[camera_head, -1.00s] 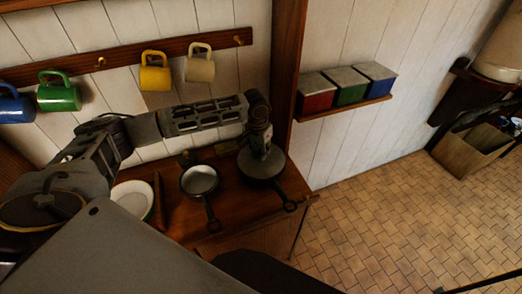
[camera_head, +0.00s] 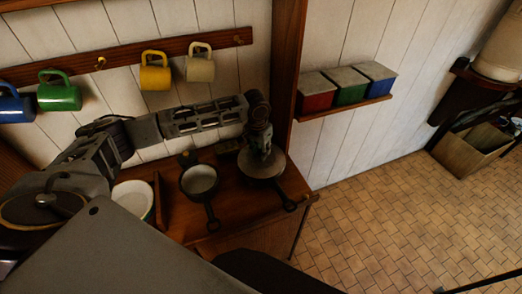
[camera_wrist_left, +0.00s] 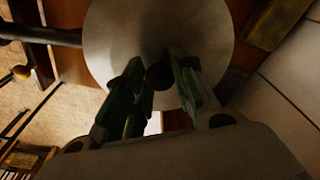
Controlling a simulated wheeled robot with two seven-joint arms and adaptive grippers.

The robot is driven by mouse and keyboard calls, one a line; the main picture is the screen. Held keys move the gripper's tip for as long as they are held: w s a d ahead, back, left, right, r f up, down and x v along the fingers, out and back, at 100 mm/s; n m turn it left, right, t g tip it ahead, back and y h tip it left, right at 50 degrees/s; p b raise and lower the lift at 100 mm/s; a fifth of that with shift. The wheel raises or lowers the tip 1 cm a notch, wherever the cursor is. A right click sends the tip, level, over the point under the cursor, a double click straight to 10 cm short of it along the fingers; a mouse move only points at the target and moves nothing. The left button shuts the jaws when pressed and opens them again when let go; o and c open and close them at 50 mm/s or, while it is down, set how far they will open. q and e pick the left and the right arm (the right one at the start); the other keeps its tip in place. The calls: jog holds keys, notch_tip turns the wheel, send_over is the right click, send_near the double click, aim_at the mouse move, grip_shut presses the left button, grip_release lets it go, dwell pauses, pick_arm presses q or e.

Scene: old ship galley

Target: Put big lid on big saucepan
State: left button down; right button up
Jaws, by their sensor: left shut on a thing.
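The big lid (camera_head: 250,169) is a grey disc at the right end of the wooden counter. It fills the upper middle of the left wrist view (camera_wrist_left: 112,38). My left gripper (camera_head: 262,152) points down at its centre, shut on the lid's dark knob, which shows between the fingers (camera_wrist_left: 158,76). The big saucepan lies under the lid, mostly hidden; its dark handle (camera_head: 289,204) sticks out toward the front, and shows at the left in the wrist view (camera_wrist_left: 40,36). The lid covers the pan's opening; I cannot tell whether it rests fully on the rim. My right gripper is out of view.
A smaller saucepan (camera_head: 199,180) stands open left of the big one. A white bowl (camera_head: 147,211) is farther left. Mugs, including a yellow one (camera_head: 155,76), hang on the wall rail above. A shelf at right holds several boxes (camera_head: 350,94).

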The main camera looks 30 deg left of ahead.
pick_arm(q)
jog(key=shift+f, duration=0.3)
dwell(0.4)
jog(key=c, duration=1.1)
grip_release()
jog(key=shift+r, duration=0.1)
jog(key=shift+r, duration=3.35)
